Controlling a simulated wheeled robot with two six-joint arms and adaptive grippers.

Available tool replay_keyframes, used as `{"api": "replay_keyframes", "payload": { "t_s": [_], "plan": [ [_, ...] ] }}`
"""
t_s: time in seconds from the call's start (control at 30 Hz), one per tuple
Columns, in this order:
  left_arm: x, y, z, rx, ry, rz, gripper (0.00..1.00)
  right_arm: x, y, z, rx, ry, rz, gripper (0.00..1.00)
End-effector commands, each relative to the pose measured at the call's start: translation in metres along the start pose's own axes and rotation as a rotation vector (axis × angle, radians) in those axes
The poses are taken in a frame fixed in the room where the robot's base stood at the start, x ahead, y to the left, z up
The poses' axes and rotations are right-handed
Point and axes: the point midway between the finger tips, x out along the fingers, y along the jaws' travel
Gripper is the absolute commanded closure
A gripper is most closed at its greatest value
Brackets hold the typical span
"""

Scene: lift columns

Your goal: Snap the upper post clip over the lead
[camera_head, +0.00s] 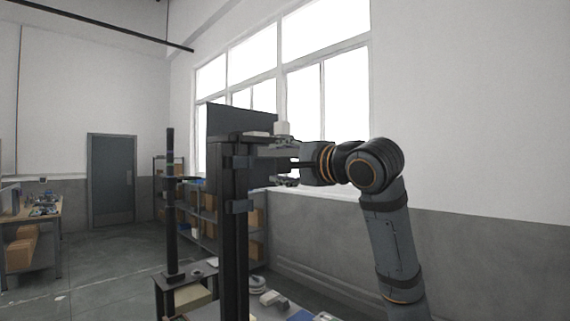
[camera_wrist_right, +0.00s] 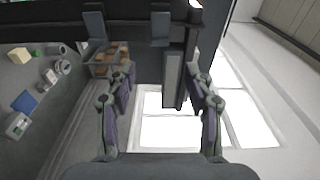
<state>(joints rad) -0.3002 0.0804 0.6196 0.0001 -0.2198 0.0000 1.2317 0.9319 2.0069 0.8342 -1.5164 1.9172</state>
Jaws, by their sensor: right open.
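A dark upright post (camera_head: 234,240) stands at the centre of the head view. Two grey blocks sit on it, an upper one (camera_head: 240,162) and a lower one (camera_head: 240,206); they look like post clips, but whether either is open cannot be told. They also seem to show in the wrist view as the upper block (camera_wrist_right: 160,26) and the lower block (camera_wrist_right: 95,24). No lead can be made out clearly. My right gripper (camera_wrist_right: 163,95) is open, right of the post near its top. A grey bar (camera_wrist_right: 173,80) shows between its fingers, with no contact visible. My left gripper is out of view.
A dark panel (camera_head: 225,120) stands behind the post top. A grey arm-like bracket (camera_head: 275,151) juts right from the post, with a white piece (camera_head: 282,129) above it. Another dark pole (camera_head: 171,230) stands left. Shelving with boxes is behind; a bench with parts lies below.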

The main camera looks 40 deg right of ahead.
Motion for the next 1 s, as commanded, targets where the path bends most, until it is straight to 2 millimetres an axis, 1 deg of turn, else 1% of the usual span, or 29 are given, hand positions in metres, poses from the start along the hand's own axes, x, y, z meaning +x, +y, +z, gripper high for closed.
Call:
{"api": "replay_keyframes", "payload": {
  "t_s": [0.03,0.1,0.23,1.0],
  "plan": [
    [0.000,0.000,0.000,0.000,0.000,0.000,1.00,-0.007,0.000,-0.002,-0.002,0.006,0.000,0.47],
    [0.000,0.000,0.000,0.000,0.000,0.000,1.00,-0.014,0.000,-0.002,-0.001,0.004,0.000,0.47],
    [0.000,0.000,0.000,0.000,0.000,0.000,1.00,-0.021,0.001,0.000,0.001,0.000,0.002,0.47],
    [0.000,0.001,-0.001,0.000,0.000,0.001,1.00,-0.022,0.000,0.000,0.002,-0.001,0.002,0.47]
  ]
}}
